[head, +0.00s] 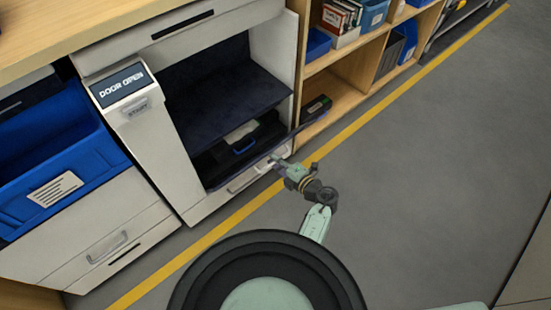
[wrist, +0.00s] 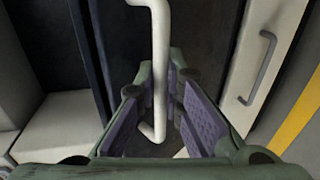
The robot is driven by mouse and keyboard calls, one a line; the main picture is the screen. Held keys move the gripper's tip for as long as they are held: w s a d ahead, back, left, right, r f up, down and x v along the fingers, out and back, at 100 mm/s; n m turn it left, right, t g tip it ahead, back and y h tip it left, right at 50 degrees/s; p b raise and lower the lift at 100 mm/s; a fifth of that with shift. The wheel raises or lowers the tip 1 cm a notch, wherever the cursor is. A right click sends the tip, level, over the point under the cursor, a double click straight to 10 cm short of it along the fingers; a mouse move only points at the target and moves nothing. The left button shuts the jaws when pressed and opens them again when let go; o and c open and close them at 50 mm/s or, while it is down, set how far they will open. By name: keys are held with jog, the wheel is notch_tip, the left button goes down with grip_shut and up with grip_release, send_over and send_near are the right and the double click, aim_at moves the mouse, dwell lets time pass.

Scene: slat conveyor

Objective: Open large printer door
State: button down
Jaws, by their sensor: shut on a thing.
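The large printer (head: 143,140) is a white cabinet with a dark interior, and its display (head: 123,84) reads "DOOR OPEN". The front opening shows a dark interior, and a dark door edge (head: 318,123) juts out at the lower right, so the door stands at least partly open. How far it is swung is hard to tell. My gripper (head: 277,160) is at the lower front of the opening. In the wrist view a white bar handle (wrist: 160,60) runs between the purple finger pads, and my gripper is shut on it.
A blue bin (head: 60,165) stands left of the printer. Wooden shelves (head: 335,85) with boxes and bins stand to the right. Below the opening is a drawer with a grey handle (wrist: 258,70). The grey floor (head: 430,170) beyond the yellow line is clear.

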jog(key=c, duration=2)
grip_release()
jog(key=shift+o, duration=0.2)
